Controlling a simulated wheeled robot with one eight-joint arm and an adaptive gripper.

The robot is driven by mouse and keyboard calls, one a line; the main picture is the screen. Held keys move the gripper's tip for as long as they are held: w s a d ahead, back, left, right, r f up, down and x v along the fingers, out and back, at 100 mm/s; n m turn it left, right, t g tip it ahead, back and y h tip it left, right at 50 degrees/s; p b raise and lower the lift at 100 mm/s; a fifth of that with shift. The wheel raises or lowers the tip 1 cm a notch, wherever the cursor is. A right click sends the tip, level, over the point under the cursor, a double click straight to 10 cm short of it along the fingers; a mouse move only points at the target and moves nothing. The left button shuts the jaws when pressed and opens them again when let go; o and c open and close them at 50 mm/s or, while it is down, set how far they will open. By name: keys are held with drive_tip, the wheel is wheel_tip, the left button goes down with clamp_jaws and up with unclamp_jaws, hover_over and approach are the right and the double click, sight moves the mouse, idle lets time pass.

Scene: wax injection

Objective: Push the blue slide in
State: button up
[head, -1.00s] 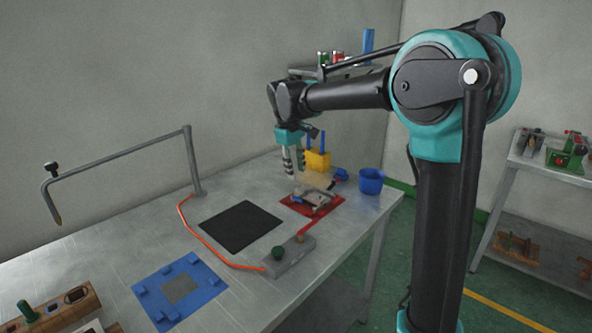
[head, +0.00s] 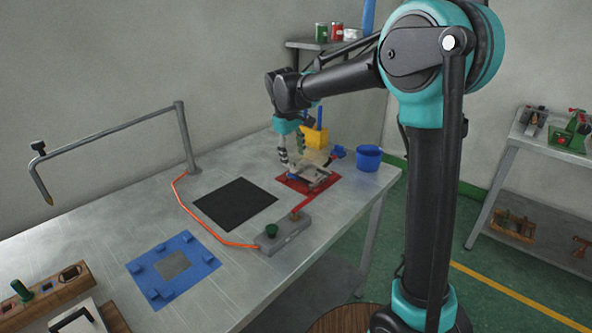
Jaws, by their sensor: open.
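A mold with pale metal plates (head: 314,173) lies on a red mat (head: 294,184) near the table's far right end. A blue part shows at its right back (head: 337,152), and a small blue piece shows at its left (head: 291,177). I cannot tell which of them is the slide, or how far in it sits. My gripper (head: 291,164) points down at the left side of the mold, close above the small blue piece. It is open, with nothing seen between the fingers. Whether it touches the mold is too small to tell.
A grey block with a green knob (head: 276,236) lies in front. A black mat (head: 235,204) and a blue fixture plate (head: 173,267) lie to the left.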

drive_tip(key=f, duration=0.4)
drive_tip(key=w+f, duration=0.1)
drive_tip(key=f, duration=0.1)
drive_tip(key=shift+d+f, duration=0.3)
drive_tip(key=shift+d, duration=0.1)
drive_tip(key=shift+c, duration=0.6)
clamp_jaws()
drive_tip(key=c, duration=1.1)
unclamp_jaws()
drive_tip(key=shift+d, duration=0.1)
drive_tip(key=o, duration=1.2)
drive_tip(key=shift+w, duration=0.1)
drive_tip(key=shift+r, duration=0.1)
drive_tip(key=r, duration=0.4)
drive_tip(key=s+a+r, duration=0.1)
drive_tip(key=r, duration=0.2)
drive_tip(key=s+r, duration=0.1)
drive_tip(key=r, duration=0.3)
drive_tip(key=shift+a+r, duration=0.25)
drive_tip(key=shift+r, duration=0.05)
